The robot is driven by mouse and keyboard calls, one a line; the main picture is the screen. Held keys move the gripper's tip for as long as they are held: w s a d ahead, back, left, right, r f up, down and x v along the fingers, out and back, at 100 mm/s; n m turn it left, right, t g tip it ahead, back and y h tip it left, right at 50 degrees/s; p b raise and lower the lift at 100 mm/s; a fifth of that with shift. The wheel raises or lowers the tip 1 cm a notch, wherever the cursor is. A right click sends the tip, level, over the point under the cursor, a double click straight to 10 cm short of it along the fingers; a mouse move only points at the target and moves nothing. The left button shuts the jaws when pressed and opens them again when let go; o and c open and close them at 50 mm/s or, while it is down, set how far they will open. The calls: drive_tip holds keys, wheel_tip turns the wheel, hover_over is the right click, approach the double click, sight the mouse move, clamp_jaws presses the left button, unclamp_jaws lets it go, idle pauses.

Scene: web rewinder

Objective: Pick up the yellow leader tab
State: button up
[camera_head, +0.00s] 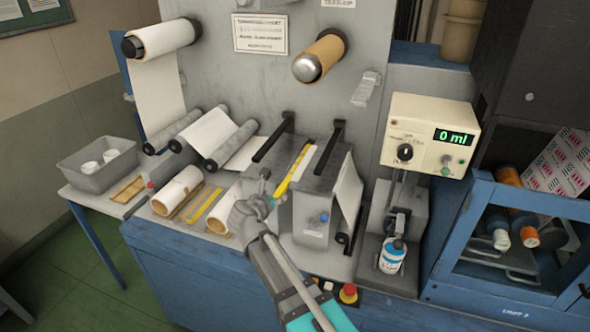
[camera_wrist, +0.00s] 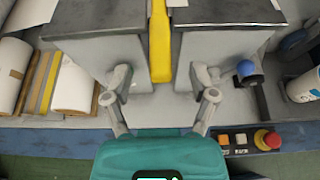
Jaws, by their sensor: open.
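My gripper (camera_head: 270,188) is open, near the tab's near end. In the wrist view my gripper (camera_wrist: 160,88) has one finger on each side of the tab, with clear gaps between. Whether the fingers are level with the tab in height I cannot tell.
White rolls (camera_head: 177,191) and yellow strips lie on the deck to the left. A red emergency button (camera_head: 348,293) is on the front edge. A dispenser with a bottle (camera_head: 392,257) stands right; a grey bin (camera_head: 98,165) is far left.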

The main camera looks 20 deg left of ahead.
sight(279, 190)
drive_tip(key=shift+w, duration=0.15)
drive_tip(key=shift+b+x, duration=0.95)
drive_tip(key=shift+x, duration=1.7)
drive_tip(key=shift+r, duration=0.1)
clamp_jaws()
